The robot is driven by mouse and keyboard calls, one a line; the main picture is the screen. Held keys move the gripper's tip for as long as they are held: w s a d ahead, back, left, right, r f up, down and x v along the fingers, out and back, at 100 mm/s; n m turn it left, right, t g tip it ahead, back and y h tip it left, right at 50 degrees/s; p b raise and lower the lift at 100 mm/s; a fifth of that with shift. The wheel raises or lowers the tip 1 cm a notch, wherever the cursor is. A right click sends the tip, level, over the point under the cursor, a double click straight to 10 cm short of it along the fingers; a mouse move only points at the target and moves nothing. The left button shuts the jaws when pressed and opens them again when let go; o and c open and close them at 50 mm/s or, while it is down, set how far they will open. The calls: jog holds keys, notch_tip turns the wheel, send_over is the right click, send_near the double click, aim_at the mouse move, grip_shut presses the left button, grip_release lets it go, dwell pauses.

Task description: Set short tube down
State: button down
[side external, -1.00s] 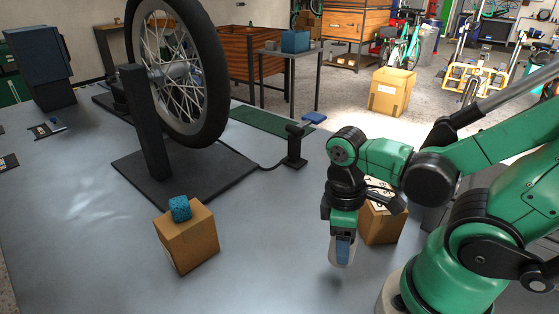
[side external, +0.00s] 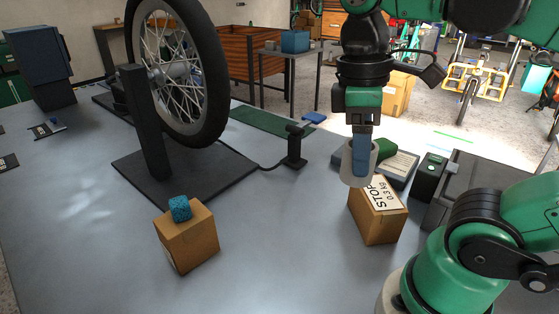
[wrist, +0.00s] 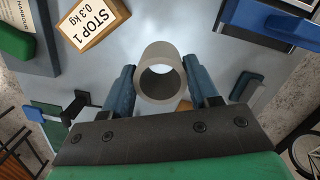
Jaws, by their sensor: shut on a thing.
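The short tube (side external: 348,164) is a light grey hollow cylinder. My gripper (side external: 362,160) is shut on it, with blue fingers at its wall, and holds it raised and roughly upright. In the side view the tube overlaps the back edge of a cardboard box marked "STOP 1 0.3 kg" (side external: 378,218); its exact height above the box cannot be told. In the wrist view the tube (wrist: 160,58) sits between the fingers of my gripper (wrist: 160,85), and its opening shows. There the STOP 1 box (wrist: 93,22) is apart from it, at the upper left.
A second cardboard box (side external: 188,240) with a blue speckled block (side external: 180,208) on top stands at the left. A bike wheel (side external: 180,70) in a black stand (side external: 190,180) is behind. A grey device with a green object (side external: 384,149) lies behind the STOP 1 box. The front middle table is clear.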

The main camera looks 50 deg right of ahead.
jog(key=w+d+m, duration=0.2)
jog(key=w+d, duration=0.2)
jog(key=w, duration=1.2)
notch_tip(320, 180, down, 19)
jog(key=shift+s+f, duration=0.15)
jog(key=shift+f, duration=0.05)
jog(key=shift+f, duration=0.15)
jog(key=shift+c, duration=1.1)
grip_release()
notch_tip(320, 180, up, 12)
jog(key=w, duration=0.1)
jog(key=s+a+m+t, duration=0.2)
jog(key=s+a+t, duration=0.2)
jog(key=s+t, duration=0.2)
jog(key=shift+a+f+t+y, duration=0.2)
jog(key=shift+a+t+y, duration=0.1)
jog(key=shift+t, duration=0.9)
